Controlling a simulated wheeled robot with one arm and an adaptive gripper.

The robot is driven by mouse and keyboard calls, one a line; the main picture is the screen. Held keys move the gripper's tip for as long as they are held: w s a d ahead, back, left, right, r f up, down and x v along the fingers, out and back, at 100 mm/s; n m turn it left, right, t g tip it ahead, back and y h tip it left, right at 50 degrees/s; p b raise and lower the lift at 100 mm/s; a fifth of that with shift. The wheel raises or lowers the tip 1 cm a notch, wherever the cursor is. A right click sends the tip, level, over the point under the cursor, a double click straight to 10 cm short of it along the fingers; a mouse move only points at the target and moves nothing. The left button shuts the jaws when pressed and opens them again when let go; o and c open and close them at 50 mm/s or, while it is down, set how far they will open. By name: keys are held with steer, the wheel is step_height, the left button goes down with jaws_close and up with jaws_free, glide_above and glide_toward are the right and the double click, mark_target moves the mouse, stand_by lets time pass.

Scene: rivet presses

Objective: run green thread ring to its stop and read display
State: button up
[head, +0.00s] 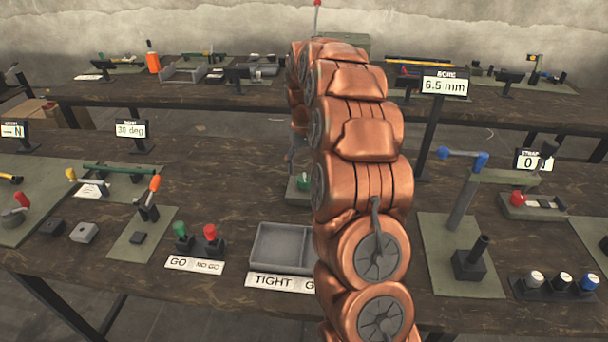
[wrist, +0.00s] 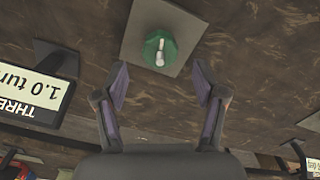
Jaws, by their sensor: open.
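In the wrist view, a green ring (wrist: 159,50) sits on a grey plate (wrist: 188,28), with a light pin or post at its middle. My gripper (wrist: 161,88) is open, and its two fingers stand apart on either side below the ring in the picture, with nothing between them. A display (wrist: 42,97) at the left reads upside down "1.0 tur", cut off by the frame edge, with "THRE" under its text. In the head view, the green ring (head: 304,183) shows only in part beside my copper-coloured arm, which hides the rest.
In the head view, a grey two-part tray (head: 283,226) with a "TIGHT" label stands left of my arm. Green and red GO/NO GO gauges (head: 197,240) are further left. A "6.5 mm" display (head: 444,84) stands on a post at the right.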

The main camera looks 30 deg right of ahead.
mark_target(304, 178)
step_height(304, 178, up, 7)
stand_by(0.3)
stand_by(1.1)
